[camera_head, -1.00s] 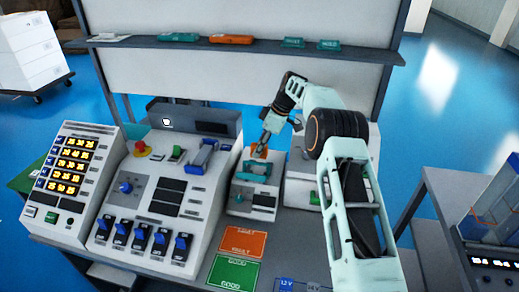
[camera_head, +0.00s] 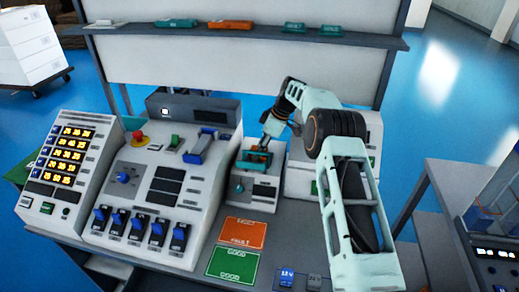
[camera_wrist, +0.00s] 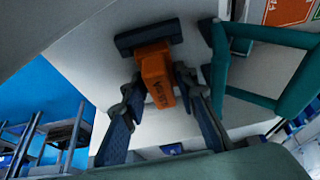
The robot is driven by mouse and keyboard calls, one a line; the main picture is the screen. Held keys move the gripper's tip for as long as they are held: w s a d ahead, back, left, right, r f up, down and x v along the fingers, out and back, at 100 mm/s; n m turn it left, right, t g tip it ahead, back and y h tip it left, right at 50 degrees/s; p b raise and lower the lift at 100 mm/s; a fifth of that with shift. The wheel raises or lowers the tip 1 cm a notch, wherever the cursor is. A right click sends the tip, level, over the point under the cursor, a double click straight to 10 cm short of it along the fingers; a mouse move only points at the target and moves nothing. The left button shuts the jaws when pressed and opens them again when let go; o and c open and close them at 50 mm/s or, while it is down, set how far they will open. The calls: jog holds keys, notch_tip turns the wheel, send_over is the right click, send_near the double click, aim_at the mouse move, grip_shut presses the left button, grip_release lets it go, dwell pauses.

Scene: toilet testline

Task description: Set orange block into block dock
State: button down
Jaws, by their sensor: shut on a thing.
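The orange block (camera_wrist: 157,78) is held between the two fingers of my gripper (camera_wrist: 160,82) in the wrist view. A dark bar lies across the block's far end. The block dock appears to be the small grey box with a teal frame (camera_head: 254,160) in the head view, at the middle of the bench. My gripper (camera_head: 265,146) is over that frame there, with a little orange showing by it. The teal frame (camera_wrist: 262,103) also shows in the wrist view, right of the block. I cannot tell whether the block touches the dock.
A switch console (camera_head: 150,205) stands left of the dock, with a numeric display panel (camera_head: 62,170) beyond it. A pale box (camera_head: 297,175) stands right of the dock. Orange FAULT (camera_head: 243,232) and green GOOD (camera_head: 233,262) pads lie in front. A shelf (camera_head: 170,30) runs behind.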

jog(key=c, duration=1.7)
grip_release()
jog(key=shift+o, duration=1.2)
jog(key=shift+f, duration=0.15)
jog(key=v, duration=1.2)
